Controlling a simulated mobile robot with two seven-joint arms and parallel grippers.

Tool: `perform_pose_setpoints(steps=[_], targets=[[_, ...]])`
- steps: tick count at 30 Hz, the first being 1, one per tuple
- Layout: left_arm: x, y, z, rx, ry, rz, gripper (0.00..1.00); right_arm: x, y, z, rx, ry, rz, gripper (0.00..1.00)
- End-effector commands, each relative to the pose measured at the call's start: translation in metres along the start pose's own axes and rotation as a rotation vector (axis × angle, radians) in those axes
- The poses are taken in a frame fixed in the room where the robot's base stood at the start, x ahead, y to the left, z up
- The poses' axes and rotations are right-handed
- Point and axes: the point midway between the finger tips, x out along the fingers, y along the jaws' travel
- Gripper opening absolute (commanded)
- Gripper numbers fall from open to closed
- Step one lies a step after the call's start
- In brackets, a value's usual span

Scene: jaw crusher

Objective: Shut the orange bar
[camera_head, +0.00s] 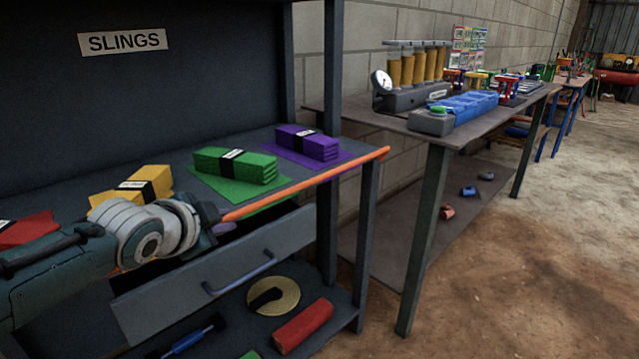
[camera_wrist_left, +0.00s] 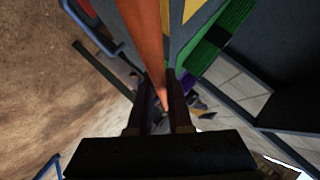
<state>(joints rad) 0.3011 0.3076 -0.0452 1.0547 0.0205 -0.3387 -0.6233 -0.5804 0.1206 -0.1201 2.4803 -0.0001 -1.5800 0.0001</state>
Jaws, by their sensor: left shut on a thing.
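The orange bar (camera_head: 305,184) is a long thin bar along the front edge of the dark shelf (camera_head: 300,176) marked SLINGS. Its far end shows at the shelf's right corner, and my left arm covers part of its left stretch. My left gripper (camera_head: 219,222) is at the bar, left of the green slings. In the left wrist view the bar (camera_wrist_left: 147,40) runs down between the two dark fingers (camera_wrist_left: 160,112), which are shut on it. The exact contact is dark and partly hidden. My right gripper is not in view.
Green (camera_head: 235,164), purple (camera_head: 306,142) and yellow (camera_head: 135,184) sling bundles lie on the shelf behind the bar. A grey drawer (camera_head: 180,288) with a handle is below. A second table (camera_head: 440,136) with equipment stands to the right. The floor at right is clear.

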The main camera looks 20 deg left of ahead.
Motion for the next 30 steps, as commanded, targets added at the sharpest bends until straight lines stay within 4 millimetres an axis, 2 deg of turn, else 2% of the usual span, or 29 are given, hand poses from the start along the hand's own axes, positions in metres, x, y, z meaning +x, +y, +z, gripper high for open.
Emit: perform_pose_setpoints(steps=[1,5,18,24,30], targets=[[-0.001,-0.009,0.000,-0.020,-0.001,0.024,0.00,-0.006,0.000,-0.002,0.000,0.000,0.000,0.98],[0.003,-0.011,0.003,-0.105,0.001,0.108,0.00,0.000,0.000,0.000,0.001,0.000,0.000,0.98],[0.012,-0.018,0.011,-0.344,0.004,0.341,0.00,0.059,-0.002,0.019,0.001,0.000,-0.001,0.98],[0.012,-0.022,0.011,-0.400,0.004,0.399,0.00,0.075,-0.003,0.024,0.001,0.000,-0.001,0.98],[0.011,-0.024,0.010,-0.423,0.004,0.424,0.00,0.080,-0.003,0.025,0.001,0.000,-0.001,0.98]])
